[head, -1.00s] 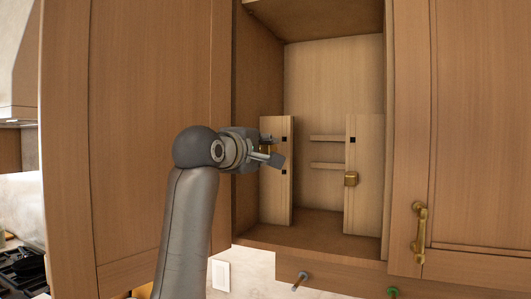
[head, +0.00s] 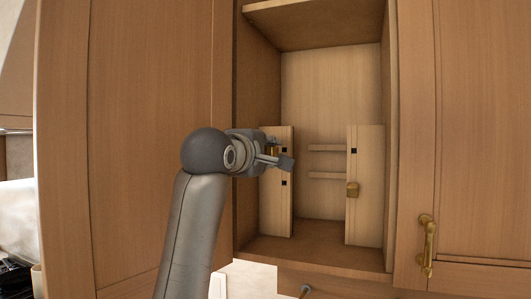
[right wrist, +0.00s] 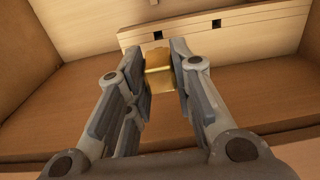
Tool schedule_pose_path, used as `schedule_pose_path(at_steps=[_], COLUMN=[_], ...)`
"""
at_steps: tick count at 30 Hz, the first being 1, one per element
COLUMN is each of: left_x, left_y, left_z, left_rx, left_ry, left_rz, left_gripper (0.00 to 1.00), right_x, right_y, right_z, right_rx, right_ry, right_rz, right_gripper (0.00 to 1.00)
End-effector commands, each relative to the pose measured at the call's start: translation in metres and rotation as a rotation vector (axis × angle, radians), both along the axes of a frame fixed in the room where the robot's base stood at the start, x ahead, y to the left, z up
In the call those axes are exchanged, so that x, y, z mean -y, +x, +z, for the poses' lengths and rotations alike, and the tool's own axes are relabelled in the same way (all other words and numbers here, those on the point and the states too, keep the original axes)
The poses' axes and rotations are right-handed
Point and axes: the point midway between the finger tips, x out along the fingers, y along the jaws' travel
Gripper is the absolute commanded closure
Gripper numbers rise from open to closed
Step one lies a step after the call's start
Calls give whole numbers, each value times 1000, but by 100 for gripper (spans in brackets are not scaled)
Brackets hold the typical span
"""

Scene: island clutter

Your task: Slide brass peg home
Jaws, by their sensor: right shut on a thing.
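My right gripper (head: 279,157) is at the left pale wooden board (head: 277,205) inside the open cabinet. It is shut on a brass peg (right wrist: 158,72), whose blocky gold body shows between the two fingers in the right wrist view; in the head view only a bit of it (head: 272,146) shows beside the fingers. The board has two dark square holes on its face. A matching right board (head: 365,220) has one dark hole near its top and a second brass piece (head: 352,189) lower down. How the held peg meets the board is hidden. My left gripper is out of view.
The cabinet side walls and floor (head: 315,256) close in around the boards. Two short pale rails (head: 327,148) show at the back between the boards. A closed door with a brass handle (head: 426,245) is at the right. The space between the boards is open.

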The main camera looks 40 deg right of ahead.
Motion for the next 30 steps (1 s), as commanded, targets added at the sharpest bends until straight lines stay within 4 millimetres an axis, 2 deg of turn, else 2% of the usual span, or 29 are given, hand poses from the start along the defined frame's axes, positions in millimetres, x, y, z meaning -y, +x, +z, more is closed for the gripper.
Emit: schedule_pose_path(at_steps=[4,12,30], left_x=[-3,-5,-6], left_y=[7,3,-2], left_z=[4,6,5], left_rx=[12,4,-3], left_ry=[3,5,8], left_rz=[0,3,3], left_gripper=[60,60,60], right_x=[12,27,41], right_y=[5,14,20], right_z=[1,1,0], right_rx=[1,1,2], right_ry=[0,0,-1], right_rz=[-2,-1,-1], right_gripper=[100,100,100])
